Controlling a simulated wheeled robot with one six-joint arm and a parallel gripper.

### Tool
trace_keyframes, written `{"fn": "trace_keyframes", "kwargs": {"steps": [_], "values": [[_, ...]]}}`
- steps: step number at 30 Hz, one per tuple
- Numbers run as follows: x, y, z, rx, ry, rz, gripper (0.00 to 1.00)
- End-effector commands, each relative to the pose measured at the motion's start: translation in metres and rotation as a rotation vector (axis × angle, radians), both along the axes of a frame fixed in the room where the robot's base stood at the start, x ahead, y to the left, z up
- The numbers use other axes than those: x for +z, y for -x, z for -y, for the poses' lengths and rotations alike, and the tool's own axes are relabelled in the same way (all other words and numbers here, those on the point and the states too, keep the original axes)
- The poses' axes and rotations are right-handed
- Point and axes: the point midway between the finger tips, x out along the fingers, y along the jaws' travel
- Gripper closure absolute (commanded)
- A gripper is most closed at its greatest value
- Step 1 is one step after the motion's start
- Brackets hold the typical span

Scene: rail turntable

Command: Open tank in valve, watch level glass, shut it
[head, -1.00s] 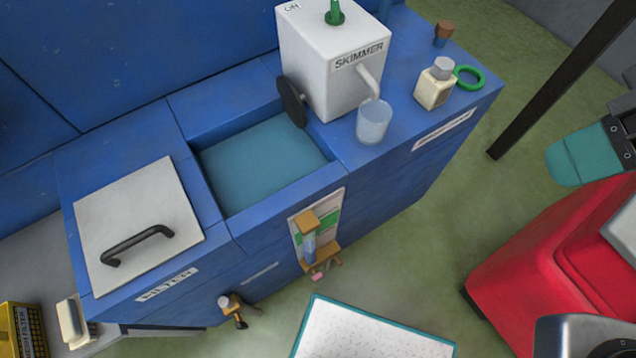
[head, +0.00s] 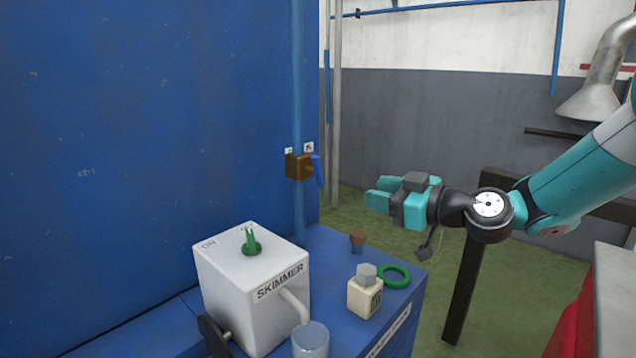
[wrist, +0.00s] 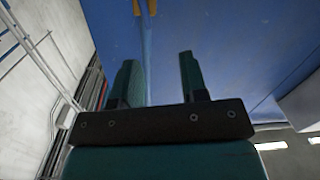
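A brown valve body (head: 299,166) with a blue lever (head: 318,171) sits on a blue vertical pipe (head: 297,80) against the blue wall. The lever hangs down, slightly tilted. Two small labels lie just above the valve. My gripper (head: 376,193) is to the right of the valve, apart from it, with its fingers pointing left. In the wrist view its two fingers (wrist: 158,62) are spread with nothing between them. Past them are a brown piece (wrist: 143,7), probably the valve, and the blue pipe (wrist: 145,42). The level glass is out of view now.
Below the valve, a white skimmer box (head: 245,285) stands on the blue bench with a clear cup (head: 310,340), a cream bottle (head: 365,297), a green ring (head: 394,276) and a brown-topped stopper (head: 357,241). A dark post (head: 464,290) stands right of the bench.

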Motion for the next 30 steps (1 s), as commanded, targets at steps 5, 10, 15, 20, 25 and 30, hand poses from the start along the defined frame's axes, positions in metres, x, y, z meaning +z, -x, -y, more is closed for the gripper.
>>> {"fn": "trace_keyframes", "kwargs": {"steps": [5,10,15,20,25,30], "values": [[-0.006,-0.02,0.008,-0.052,-0.032,0.069,0.6],[-0.004,-0.033,-0.009,-0.05,-0.031,0.072,0.6],[-0.002,-0.055,-0.04,-0.048,-0.031,0.072,0.6],[-0.003,-0.078,-0.069,-0.049,-0.03,0.07,0.6],[-0.004,-0.1,-0.097,-0.05,-0.03,0.07,0.6],[-0.005,-0.116,-0.117,-0.051,-0.03,0.07,0.6]]}}
